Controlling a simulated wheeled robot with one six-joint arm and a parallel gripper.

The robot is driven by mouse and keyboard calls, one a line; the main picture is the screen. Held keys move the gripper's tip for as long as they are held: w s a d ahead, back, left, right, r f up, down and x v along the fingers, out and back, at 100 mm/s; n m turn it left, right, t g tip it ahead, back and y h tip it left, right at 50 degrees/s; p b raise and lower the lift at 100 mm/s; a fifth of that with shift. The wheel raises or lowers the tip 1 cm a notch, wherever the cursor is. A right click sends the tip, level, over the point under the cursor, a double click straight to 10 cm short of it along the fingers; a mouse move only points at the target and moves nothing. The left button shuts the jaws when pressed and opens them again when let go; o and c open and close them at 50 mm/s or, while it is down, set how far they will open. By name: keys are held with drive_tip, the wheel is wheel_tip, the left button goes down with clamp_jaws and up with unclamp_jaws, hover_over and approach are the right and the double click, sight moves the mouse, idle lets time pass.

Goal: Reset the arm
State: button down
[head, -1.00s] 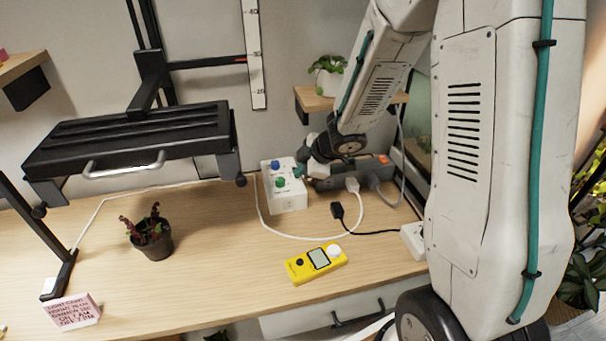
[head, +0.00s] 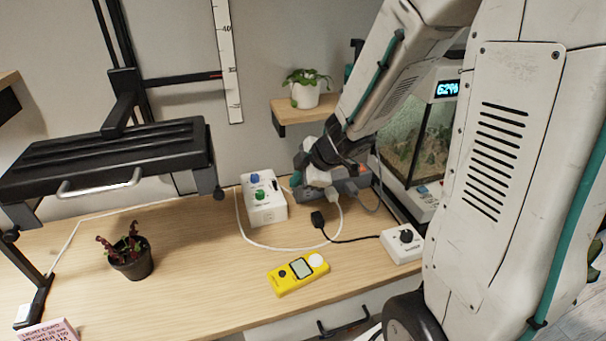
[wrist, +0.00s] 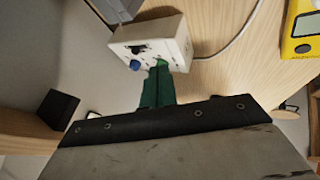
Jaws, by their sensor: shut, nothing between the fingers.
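My gripper (head: 297,181) is low over the desk at the right side of the white control box (head: 267,214). Its closed green fingers (wrist: 157,86) show in the wrist view, with nothing between them. The box (wrist: 172,38) lies just beyond the fingertips there; I cannot tell whether they touch it. Its blue knob (wrist: 136,65) shows beside the fingers. In the head view the box has a blue knob (head: 254,179) and a green knob (head: 260,195). My forearm hides part of the grey power strip (head: 352,184).
A yellow meter (head: 298,273) lies in front, near a white dial box (head: 403,243) and loose cables. A potted plant (head: 137,268) stands left under a black lamp (head: 100,160). A shelf (head: 290,120) holds a white pot (head: 305,95). A glass tank (head: 410,140) stands right.

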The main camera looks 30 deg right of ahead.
drive_tip(key=shift+v, duration=1.5)
drive_tip(key=d+r+m+h, duration=0.3)
drive_tip(key=d+m+h, duration=0.3)
drive_tip(key=d, duration=0.4)
drive_tip(key=s+d+r+m+g+h, duration=0.2)
drive_tip(key=s+d+r+m+h, duration=0.15)
drive_tip(key=s, duration=0.25)
drive_tip(key=s+a+r+m+g+y, duration=0.1)
drive_tip(key=s+a+r+m+y, duration=0.1)
drive_tip(key=s+a, duration=0.6)
drive_tip(key=s+a+r+m+g+y, duration=0.2)
drive_tip(key=s+a+r+m+y, duration=0.1)
drive_tip(key=s+a, duration=0.6)
drive_tip(key=shift+s+a+r+y, duration=0.2)
drive_tip(key=shift+s+r+y, duration=0.15)
drive_tip(key=shift+s+y, duration=0.25)
